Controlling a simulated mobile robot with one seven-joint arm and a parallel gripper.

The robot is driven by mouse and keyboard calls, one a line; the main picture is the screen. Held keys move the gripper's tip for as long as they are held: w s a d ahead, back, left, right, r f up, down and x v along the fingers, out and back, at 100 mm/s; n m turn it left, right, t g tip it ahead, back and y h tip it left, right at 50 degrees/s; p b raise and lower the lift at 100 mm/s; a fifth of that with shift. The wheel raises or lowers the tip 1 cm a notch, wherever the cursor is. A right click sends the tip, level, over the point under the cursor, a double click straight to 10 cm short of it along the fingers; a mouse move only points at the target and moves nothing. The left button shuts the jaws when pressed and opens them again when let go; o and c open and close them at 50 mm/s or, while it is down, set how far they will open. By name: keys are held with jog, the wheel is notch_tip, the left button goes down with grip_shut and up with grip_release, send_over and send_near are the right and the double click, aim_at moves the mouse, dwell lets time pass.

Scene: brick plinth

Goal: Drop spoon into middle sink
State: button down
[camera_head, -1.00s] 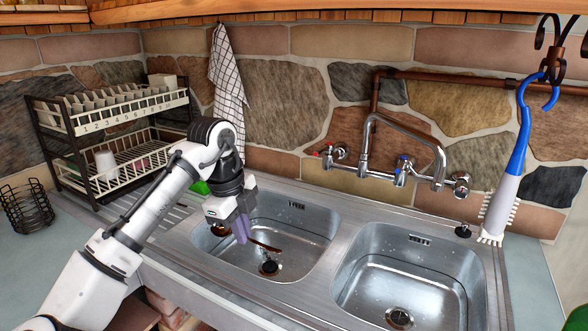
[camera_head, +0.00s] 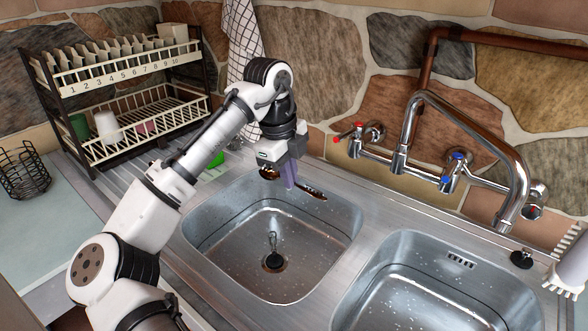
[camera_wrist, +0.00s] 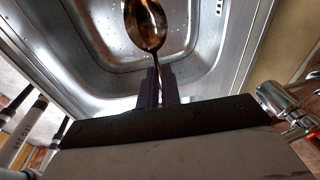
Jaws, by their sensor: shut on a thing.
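The spoon (camera_head: 314,193), brown and shiny, is held crosswise in my gripper (camera_head: 290,180). It shows over the back part of the left steel basin (camera_head: 230,240). In the wrist view, the spoon's bowl (camera_wrist: 146,25) points away from the gripper and its thin handle runs between the two purple fingers (camera_wrist: 156,86). The fingers are shut on the handle. A second steel basin (camera_head: 430,300) lies to the right. Only these two basins are in view. The left basin holds a drain with a dark plug; my gripper hides part of its back wall.
A metal tap (camera_head: 405,150) with red and blue handles stands behind the basins. A two-tier dish rack (camera_head: 125,100) stands at the back left, with a wire basket (camera_head: 22,170) beside it. A white brush (camera_head: 570,265) shows at the right edge. A checked towel (camera_head: 240,40) hangs behind my arm.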

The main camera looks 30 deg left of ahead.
notch_tip(320, 180, down, 6)
jog(key=b, duration=0.4)
jog(key=shift+r+b, duration=0.25)
jog(key=shift+b, duration=0.1)
jog(key=c, duration=1.5)
grip_release()
jog(key=r, duration=0.4)
jog(key=s+a+r, duration=0.1)
jog(key=r, duration=0.4)
jog(key=s+r, duration=0.1)
jog(key=r, duration=0.3)
jog(key=shift+a+r+p, duration=0.25)
jog(key=shift+r+p, duration=0.05)
jog(key=shift+r, duration=0.05)
jog(key=shift+f, duration=0.1)
